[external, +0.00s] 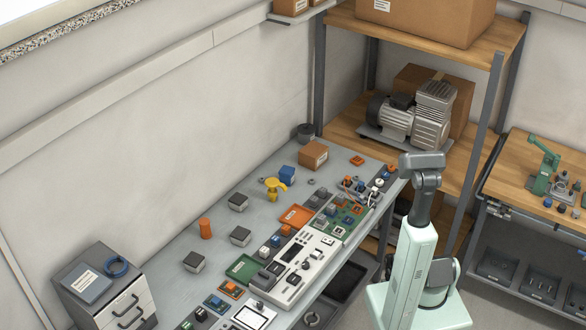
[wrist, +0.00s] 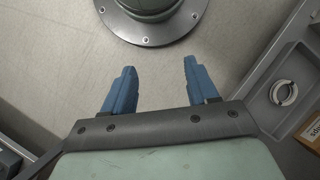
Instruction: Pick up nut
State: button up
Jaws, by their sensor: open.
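A small grey ring-shaped piece (external: 311,181), possibly the nut, lies on the grey workbench near the cardboard box. A larger pale ring (wrist: 284,92) lies in a grey tray or drawer at the right of the wrist view. A similar ring (external: 312,319) shows low in the external view. I cannot tell for certain which one is the nut. My gripper (wrist: 155,85) is open, with its two blue fingers apart and nothing between them. It points at bare floor beside a round bolted base, away from the ring. I cannot make out my gripper in the external view.
The workbench (external: 222,220) carries orange (external: 297,215) and green (external: 243,268) trays, several dark blocks, a yellow part (external: 274,187), an orange cylinder (external: 205,228) and a cardboard box (external: 314,154). A shelf with a compressor (external: 410,113) stands behind. Its left rear surface is fairly clear.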

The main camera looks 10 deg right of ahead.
jog(key=w+d+r+t+y, duration=0.1)
jog(key=w+d+r+t, duration=0.3)
jog(key=w+r, duration=0.9)
jog(key=w+d+r+t+y, duration=0.1)
jog(key=w+d+r, duration=0.6)
jog(key=w+r, duration=0.65)
jog(key=w+d+r+t, duration=0.1)
jog(key=w+d+r, duration=0.15)
jog(key=r, duration=0.45)
jog(key=w+d+r+t, duration=0.1)
jog(key=w+d+r, duration=0.15)
jog(key=r, duration=0.45)
jog(key=w+a+r+n+y, duration=0.1)
jog(key=w+a+r+n, duration=0.5)
jog(key=a, duration=0.4)
jog(key=w+a+r+n, duration=0.5)
jog(key=a+r+n, duration=0.2)
jog(key=a+r, duration=0.15)
send_near(356, 176)
jog(key=f, duration=0.2)
jog(key=shift+s+a+f+t, duration=0.25)
jog(key=shift+f+t, duration=0.05)
jog(key=shift+a+x, duration=0.1)
jog(key=shift+x, duration=1.3)
jog(key=shift+a+x, duration=0.15)
jog(key=shift+x, duration=1.25)
jog(key=shift+r, duration=0.1)
grip_shut()
jog(key=shift+r, duration=0.1)
